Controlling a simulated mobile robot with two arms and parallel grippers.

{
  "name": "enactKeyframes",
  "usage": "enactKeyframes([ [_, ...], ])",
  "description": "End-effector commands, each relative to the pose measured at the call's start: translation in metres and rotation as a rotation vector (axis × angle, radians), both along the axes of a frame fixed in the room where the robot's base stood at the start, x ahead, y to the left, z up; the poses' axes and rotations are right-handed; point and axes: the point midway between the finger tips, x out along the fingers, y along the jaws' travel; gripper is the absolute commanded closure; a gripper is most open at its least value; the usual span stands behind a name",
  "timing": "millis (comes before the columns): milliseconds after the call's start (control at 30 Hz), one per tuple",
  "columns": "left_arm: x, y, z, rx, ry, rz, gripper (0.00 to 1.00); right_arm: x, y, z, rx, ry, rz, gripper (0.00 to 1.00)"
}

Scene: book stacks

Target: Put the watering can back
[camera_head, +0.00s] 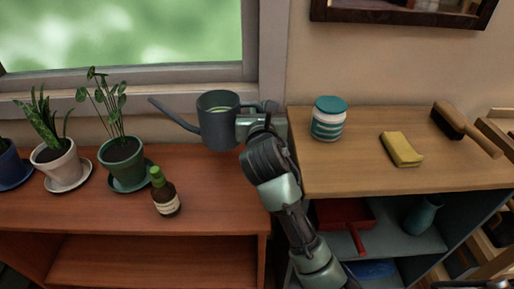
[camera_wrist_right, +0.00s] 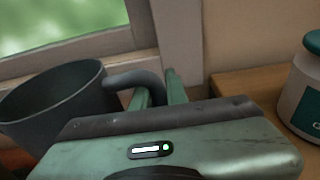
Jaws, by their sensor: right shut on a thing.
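The dark grey watering can (camera_head: 218,125) is upright over the back right of the red-brown cabinet, with its spout pointing left. Its body and handle also show in the right wrist view (camera_wrist_right: 66,100). My right gripper (camera_head: 268,120) is shut on the can's handle, on the can's right side; its fingers show in the wrist view (camera_wrist_right: 160,92). I cannot tell for sure whether the can's base touches the cabinet top. My left gripper is not in view.
Potted plants (camera_head: 122,160) and a brown bottle (camera_head: 165,192) stand on the red-brown cabinet (camera_head: 220,190). A teal-and-white jar (camera_head: 328,118), a yellow sponge (camera_head: 401,149) and a brush (camera_head: 464,128) are on the wooden-topped shelf (camera_head: 350,170). The window sill is behind the can.

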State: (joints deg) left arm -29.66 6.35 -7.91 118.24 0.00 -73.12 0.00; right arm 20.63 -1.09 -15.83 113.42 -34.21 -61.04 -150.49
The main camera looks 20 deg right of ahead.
Motion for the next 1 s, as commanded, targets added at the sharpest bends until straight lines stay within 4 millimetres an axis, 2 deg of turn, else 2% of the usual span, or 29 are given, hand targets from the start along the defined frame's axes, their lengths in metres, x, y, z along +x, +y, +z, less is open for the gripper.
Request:
enactKeyframes([
  [100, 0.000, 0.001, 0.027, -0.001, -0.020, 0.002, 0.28, 0.000, 0.000, -0.025, 0.004, -0.004, 0.001, 1.00],
  [333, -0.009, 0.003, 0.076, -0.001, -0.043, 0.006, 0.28, 0.000, 0.000, -0.056, 0.004, -0.006, 0.001, 1.00],
  [400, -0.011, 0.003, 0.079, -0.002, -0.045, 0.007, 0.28, 0.000, 0.000, -0.066, 0.005, -0.007, 0.001, 1.00],
  [667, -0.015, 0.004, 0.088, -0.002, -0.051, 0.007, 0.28, 0.000, 0.000, -0.082, 0.004, -0.006, 0.001, 1.00],
  [833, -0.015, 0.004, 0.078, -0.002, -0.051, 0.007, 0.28, 0.000, 0.000, -0.106, 0.005, -0.007, 0.001, 1.00],
  [1000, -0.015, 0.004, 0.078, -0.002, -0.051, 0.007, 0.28, 0.000, 0.000, -0.109, 0.003, -0.009, 0.001, 1.00],
])
